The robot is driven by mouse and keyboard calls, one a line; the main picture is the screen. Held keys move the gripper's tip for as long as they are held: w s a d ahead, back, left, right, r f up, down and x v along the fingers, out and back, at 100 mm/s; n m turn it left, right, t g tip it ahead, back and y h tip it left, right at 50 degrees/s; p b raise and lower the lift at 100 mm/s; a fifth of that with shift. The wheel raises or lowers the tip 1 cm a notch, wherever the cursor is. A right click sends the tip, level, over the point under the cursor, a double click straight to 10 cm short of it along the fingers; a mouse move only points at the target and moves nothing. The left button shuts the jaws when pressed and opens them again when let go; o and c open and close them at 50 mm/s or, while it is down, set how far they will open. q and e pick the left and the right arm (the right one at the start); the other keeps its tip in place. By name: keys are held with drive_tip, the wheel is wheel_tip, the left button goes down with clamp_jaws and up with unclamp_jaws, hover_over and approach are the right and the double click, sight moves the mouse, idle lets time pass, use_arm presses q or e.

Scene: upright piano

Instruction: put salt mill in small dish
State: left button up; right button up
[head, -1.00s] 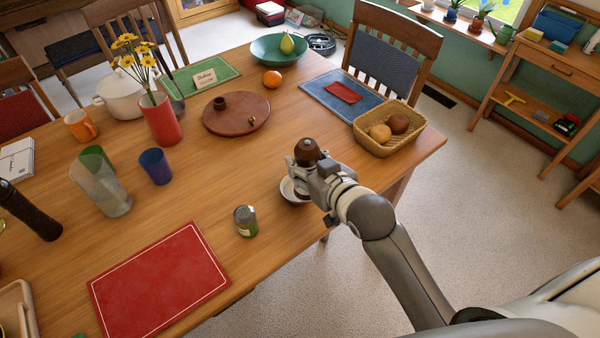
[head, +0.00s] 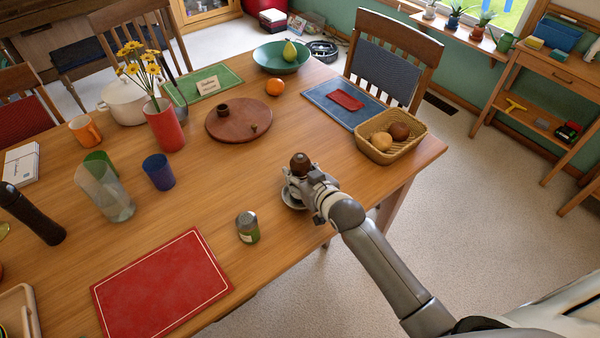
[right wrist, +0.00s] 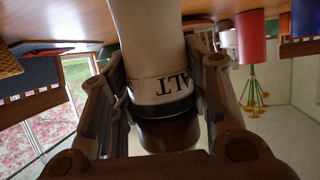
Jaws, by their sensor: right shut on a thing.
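The salt mill (head: 300,163) has a dark brown top. In the right wrist view its white body (right wrist: 150,45) with dark lettering stands between my finger pads. My right gripper (head: 299,179) is shut on the mill and holds it roughly upright over the small dish (head: 291,202). The dish is pale and round, near the table's right edge. The gripper and mill cover most of it, and I cannot tell whether the mill's base touches it. My left gripper is not in view.
A green-labelled tin (head: 247,227) stands left of the dish. A wicker basket (head: 391,150) with round items is behind it to the right. A round brown board (head: 238,124) and a blue cup (head: 159,172) lie further off. The wood between them is clear.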

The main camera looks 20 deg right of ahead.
drive_tip(key=o, duration=1.2)
drive_tip(key=shift+f, duration=0.1)
drive_tip(key=v, duration=1.2)
